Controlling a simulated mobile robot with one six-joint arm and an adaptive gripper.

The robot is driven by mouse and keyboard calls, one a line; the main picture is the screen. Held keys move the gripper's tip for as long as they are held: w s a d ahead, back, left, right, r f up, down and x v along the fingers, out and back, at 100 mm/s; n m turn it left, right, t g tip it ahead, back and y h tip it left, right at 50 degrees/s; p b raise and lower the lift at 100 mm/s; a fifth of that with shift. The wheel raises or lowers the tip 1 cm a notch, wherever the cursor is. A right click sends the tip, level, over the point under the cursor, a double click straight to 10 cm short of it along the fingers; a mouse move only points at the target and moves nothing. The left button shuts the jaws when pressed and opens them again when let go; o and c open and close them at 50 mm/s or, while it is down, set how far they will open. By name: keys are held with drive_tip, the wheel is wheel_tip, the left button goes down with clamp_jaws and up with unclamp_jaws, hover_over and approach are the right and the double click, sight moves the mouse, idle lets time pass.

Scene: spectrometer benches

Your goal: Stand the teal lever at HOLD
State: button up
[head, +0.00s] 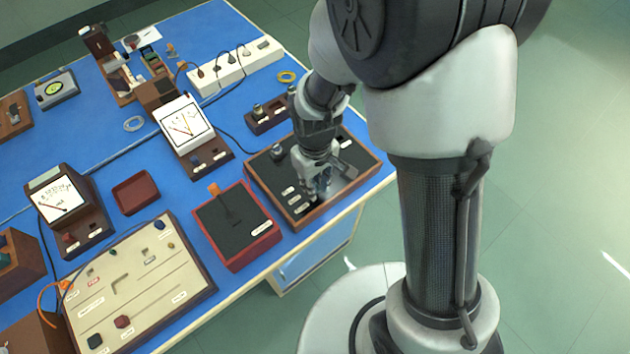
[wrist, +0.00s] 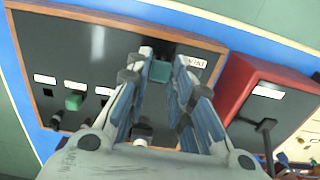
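The dark panel in a wooden frame (head: 262,178) lies at the bench's near edge, under my gripper (head: 322,188). In the wrist view, a teal block-shaped cap (wrist: 160,71) shows between the fingertips of my gripper (wrist: 167,58), near a white label. The fingers stand apart, and a gap shows beside the cap; I cannot tell if either finger touches it. A second green-teal knob (wrist: 73,102) sits farther left on the panel, among several white labels. I cannot tell from the labels which position is HOLD. In the head view my gripper hides the cap.
A red box with a dark top and an orange-tipped lever (head: 213,189) stands just left of the panel. A white-faced meter (head: 184,128) and a small brown terminal block (head: 267,117) stand behind. A pale board (head: 130,285) lies nearer left. Blue bench top shows between them.

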clamp_jaws()
drive_tip(key=g+p, duration=0.1)
drive_tip(key=p, duration=0.2)
drive_tip(key=shift+w+a+r+h, duration=0.3)
drive_tip(key=shift+w+r+h, duration=0.05)
drive_tip(key=shift+h, duration=0.05)
drive_tip(key=w+a+g+h+p, duration=0.1)
drive_tip(key=g+p, duration=0.1)
drive_tip(key=shift+w+p, duration=0.2)
drive_tip(key=shift+p, duration=0.15)
drive_tip(key=shift+w+a+f+g+h+p, duration=0.25)
drive_tip(key=shift+w+g+h+p, duration=0.25)
drive_tip(key=shift+g+h, duration=0.25)
drive_tip(key=o, duration=0.5)
unclamp_jaws()
drive_tip(key=v, duration=1.2)
drive_tip(key=shift+w+r, duration=0.1)
